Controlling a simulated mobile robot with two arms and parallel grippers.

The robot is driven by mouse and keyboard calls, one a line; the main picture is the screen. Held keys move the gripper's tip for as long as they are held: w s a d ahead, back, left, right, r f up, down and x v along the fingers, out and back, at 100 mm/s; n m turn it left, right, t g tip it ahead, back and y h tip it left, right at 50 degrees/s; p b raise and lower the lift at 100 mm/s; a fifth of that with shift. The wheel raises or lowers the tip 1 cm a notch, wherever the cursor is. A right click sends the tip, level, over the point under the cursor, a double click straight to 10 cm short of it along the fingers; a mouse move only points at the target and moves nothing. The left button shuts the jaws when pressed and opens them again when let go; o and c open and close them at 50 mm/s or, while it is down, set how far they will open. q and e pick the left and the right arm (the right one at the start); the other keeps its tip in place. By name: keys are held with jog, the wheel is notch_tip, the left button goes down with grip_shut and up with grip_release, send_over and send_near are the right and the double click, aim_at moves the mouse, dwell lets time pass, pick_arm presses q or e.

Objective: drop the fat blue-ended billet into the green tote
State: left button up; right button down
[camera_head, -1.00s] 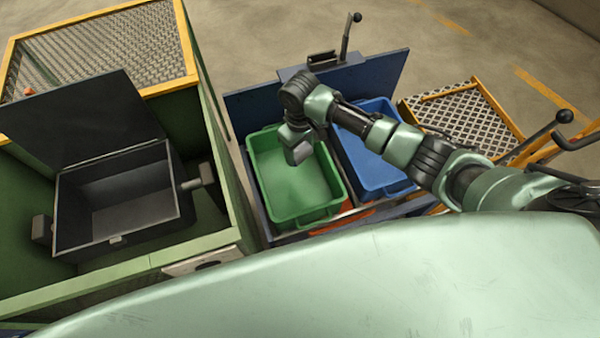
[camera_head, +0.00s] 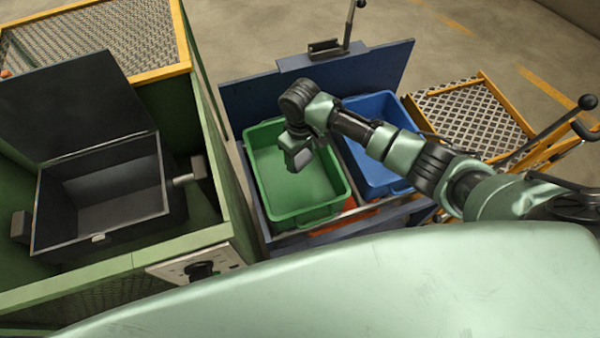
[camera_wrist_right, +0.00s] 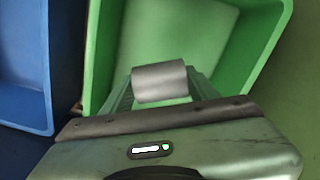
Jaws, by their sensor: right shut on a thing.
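The green tote (camera_head: 318,217) stands open in the middle of the head view, and its floor looks bare where I can see it. My right gripper (camera_head: 302,160) is above the tote, pointing down. In the right wrist view, the right gripper (camera_wrist_right: 161,88) is shut on a short, thick grey metal billet (camera_wrist_right: 160,80), with the tote (camera_wrist_right: 262,58) behind and below it. The billet's end faces are turned away, so I cannot see a blue end. My left gripper is not in view.
A blue tote (camera_head: 384,180) stands right of the green one, with something orange (camera_head: 345,222) near their front. A dark open-lidded box (camera_head: 100,205) sits in the green machine at left. A blue panel (camera_head: 320,80) rises behind the totes. An orange-framed mesh platform (camera_head: 475,115) stands at right.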

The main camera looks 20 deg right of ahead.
jog(key=shift+r, duration=0.15)
jog(key=shift+c, duration=1.8)
grip_release()
jog(key=shift+s, duration=0.1)
notch_tip(320, 180, up, 8)
jog(key=shift+f, duration=0.1)
